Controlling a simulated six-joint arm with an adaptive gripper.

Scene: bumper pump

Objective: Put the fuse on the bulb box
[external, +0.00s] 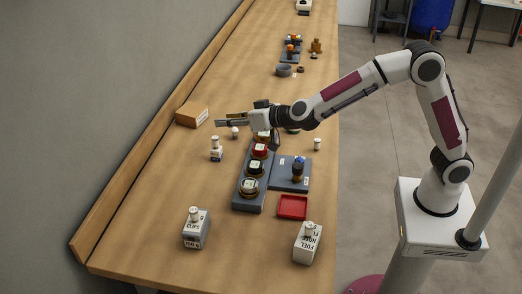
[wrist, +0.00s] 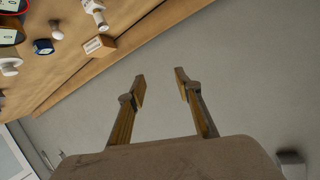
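A brown cardboard box (external: 192,114) with a white label sits at the left edge of the table by the wall; it is likely the bulb box, though the label is too small to read. It also shows in the wrist view (wrist: 100,45). I cannot tell which small piece is the fuse. Candidates are a small white cylinder (external: 318,144) right of the grey panel and a white-topped piece (external: 216,148) left of it. My gripper (external: 222,118) is open and empty, raised over the table and pointing left toward the wall. In the wrist view my gripper (wrist: 161,84) has nothing between its fingers.
A grey panel with round buttons (external: 250,187) stands mid-table beside a grey plate (external: 282,182) bearing a dark piece. A red tray (external: 293,207) and two bottles, left (external: 195,230) and right (external: 307,245), are nearer. A small white bulb (external: 235,132) stands below my gripper.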

